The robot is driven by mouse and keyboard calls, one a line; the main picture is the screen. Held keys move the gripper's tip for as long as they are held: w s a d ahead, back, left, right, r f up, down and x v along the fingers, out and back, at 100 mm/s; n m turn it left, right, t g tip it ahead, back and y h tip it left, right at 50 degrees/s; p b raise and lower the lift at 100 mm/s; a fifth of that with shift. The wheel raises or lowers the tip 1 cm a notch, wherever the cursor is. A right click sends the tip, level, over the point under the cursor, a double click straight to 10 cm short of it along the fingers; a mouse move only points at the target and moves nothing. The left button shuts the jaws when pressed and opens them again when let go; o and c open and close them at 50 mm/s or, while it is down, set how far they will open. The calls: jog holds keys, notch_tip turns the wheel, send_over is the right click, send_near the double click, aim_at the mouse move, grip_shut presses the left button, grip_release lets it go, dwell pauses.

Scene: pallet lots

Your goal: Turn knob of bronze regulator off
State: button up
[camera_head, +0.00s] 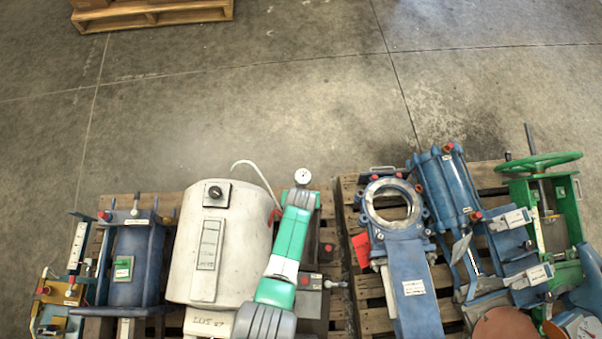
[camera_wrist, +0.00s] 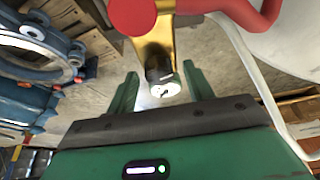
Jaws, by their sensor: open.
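A brass-coloured body (camera_wrist: 157,50), which looks like the bronze regulator, stands upright in the image in the wrist view. A round red knob (camera_wrist: 133,13) is at its upper end, cut by the top edge. A small white round face with a dark mark (camera_wrist: 166,91) is at its lower end. My gripper (camera_wrist: 160,82) is open, and its green fingers stand to either side of that white end. I cannot tell whether they touch it. In the head view a white dial (camera_head: 303,176) shows at my arm's tip, while my arm hides most of the regulator.
A white tank (camera_head: 195,250) with a curved white hose (camera_head: 250,167) stands left of my arm. A blue ring-shaped valve (camera_head: 410,260) stands to the right. A green handwheel (camera_head: 540,162) and blue cylinders crowd the right pallet.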

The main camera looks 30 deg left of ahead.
jog(key=c, duration=1)
jog(key=m+h, duration=0.1)
jog(key=m, duration=0.2)
jog(key=m+h, duration=0.1)
jog(key=m, duration=0.1)
jog(key=shift+a+m+t, duration=0.15)
jog(key=shift+m+t, duration=0.15)
jog(key=shift+m, duration=0.1)
jog(key=shift+m+g+h, duration=0.4)
jog(key=shift+m+h, duration=0.6)
jog(key=shift+m, duration=1.5)
jog(key=o, duration=1)
